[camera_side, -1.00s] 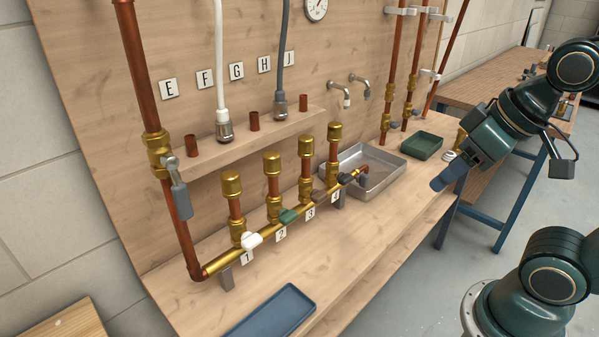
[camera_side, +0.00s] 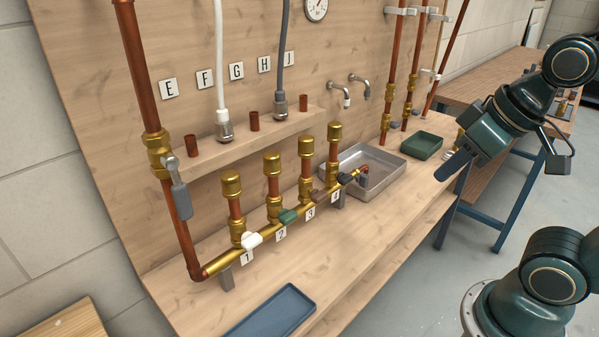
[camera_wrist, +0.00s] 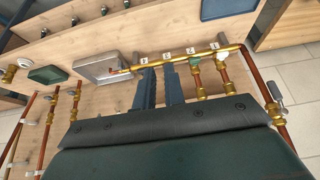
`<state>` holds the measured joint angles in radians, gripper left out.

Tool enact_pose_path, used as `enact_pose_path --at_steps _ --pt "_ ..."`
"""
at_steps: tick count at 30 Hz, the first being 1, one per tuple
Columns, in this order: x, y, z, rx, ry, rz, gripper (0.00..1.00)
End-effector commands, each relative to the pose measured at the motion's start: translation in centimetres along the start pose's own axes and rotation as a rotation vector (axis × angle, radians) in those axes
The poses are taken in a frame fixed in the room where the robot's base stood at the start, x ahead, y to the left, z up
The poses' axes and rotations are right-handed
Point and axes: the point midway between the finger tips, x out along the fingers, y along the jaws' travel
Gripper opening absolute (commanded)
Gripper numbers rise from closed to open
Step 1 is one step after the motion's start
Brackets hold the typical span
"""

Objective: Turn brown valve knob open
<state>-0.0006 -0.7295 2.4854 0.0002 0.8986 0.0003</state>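The brown valve knob (camera_side: 317,195) sits on the brass manifold (camera_side: 291,219) at the valve labelled 3, between the green knob (camera_side: 288,215) and the black knob (camera_side: 346,179). In the wrist view the brown knob is hard to make out; my fingers cover that part of the pipework. My gripper (camera_side: 445,173) hangs in the air to the right of the manifold, well apart from the knob. The wrist view shows its two blue fingers (camera_wrist: 161,85) with a narrow gap between them and nothing held.
A white knob (camera_side: 252,240) is at valve 1. Capped brass risers stand behind the knobs. A grey metal tray (camera_side: 395,182) and a green tray (camera_side: 438,146) lie right of the manifold; a blue tray (camera_side: 272,312) lies in front. The bench front is otherwise clear.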

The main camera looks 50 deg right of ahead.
Motion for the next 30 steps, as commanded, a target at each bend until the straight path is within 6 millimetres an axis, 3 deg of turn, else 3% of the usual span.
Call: enact_pose_path --at_steps 5,14,23,30 --pt "0.3 0.0 -1.9 0.000 -0.021 -0.001 0.00" --pt "2.2 -0.2 -7.4 0.000 -0.074 -0.001 0.00" --pt "5.9 -0.5 -12.8 0.001 -0.130 -0.001 0.00" --pt "9.8 -0.7 -16.5 0.000 -0.172 0.000 0.00"
